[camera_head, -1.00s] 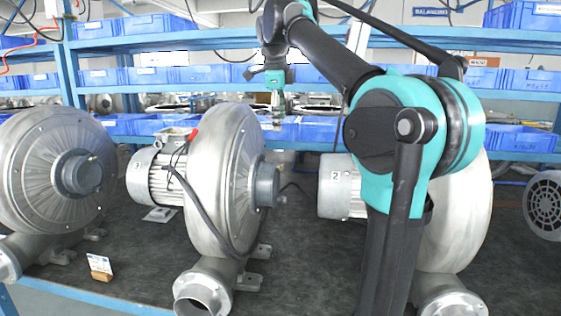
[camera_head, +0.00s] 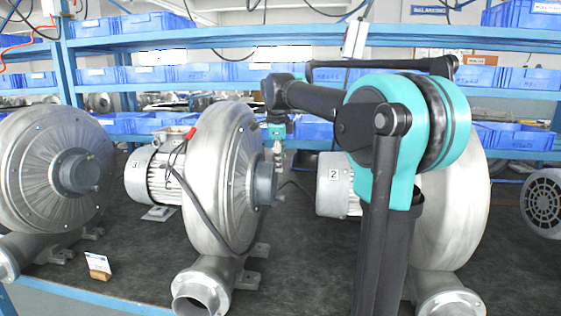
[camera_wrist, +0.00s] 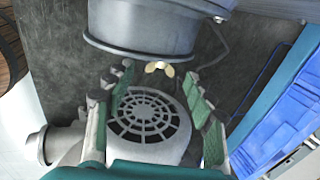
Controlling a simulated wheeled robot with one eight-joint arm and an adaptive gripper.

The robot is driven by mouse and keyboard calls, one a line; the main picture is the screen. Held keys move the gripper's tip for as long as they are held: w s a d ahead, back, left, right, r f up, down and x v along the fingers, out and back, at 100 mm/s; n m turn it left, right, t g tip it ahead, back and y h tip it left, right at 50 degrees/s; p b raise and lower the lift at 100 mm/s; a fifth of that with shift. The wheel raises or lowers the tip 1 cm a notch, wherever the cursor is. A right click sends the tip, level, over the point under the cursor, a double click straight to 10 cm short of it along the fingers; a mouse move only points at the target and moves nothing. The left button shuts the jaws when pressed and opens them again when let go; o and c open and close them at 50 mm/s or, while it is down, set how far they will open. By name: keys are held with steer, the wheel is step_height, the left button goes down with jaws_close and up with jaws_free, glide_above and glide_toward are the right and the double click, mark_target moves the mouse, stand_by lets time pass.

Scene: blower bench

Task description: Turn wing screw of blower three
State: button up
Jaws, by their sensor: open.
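Blower three (camera_head: 215,185) is a large silver blower with a motor (camera_head: 155,178) labelled 3, left of centre on the bench. Its grey hub (camera_head: 266,184) faces right and fills the top of the wrist view (camera_wrist: 140,28). The wing screw (camera_wrist: 160,68) is small and pale gold, at the hub's lower edge in the wrist view. It also shows as a small piece at the hub's right side in the head view (camera_head: 281,199). My gripper (camera_head: 277,160) hangs pointing down just above the hub's right end. Its green-padded fingers (camera_wrist: 157,82) are open and empty, one on each side of the screw, apart from it.
The motor labelled 2 (camera_head: 337,184) stands close to the right of my gripper; its round grille (camera_wrist: 145,118) lies between my fingers in the wrist view. Another blower (camera_head: 50,165) stands at left. Blue bins (camera_head: 205,72) fill the shelves behind.

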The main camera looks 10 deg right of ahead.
steer(key=shift+w+f, duration=0.1)
steer(key=shift+f, duration=0.25)
steer(key=shift+c, duration=0.3)
steer(key=c, duration=1.1)
steer(key=shift+t, duration=0.4)
steer(key=shift+s+a+f+t+h, duration=0.15)
steer(key=shift+s+t+h, duration=0.3)
steer(key=shift+t, duration=0.45)
steer(key=t+h, duration=0.1)
steer(key=t, duration=0.2)
steer(key=f+t, duration=0.1)
steer(key=t, duration=0.1)
steer(key=t+h, duration=0.1)
steer(key=t, duration=0.2)
steer(key=shift+s+a+f+t+h, duration=0.1)
steer(key=shift+s+f+t+h, duration=0.2)
steer(key=shift+s+f+h, duration=0.1)
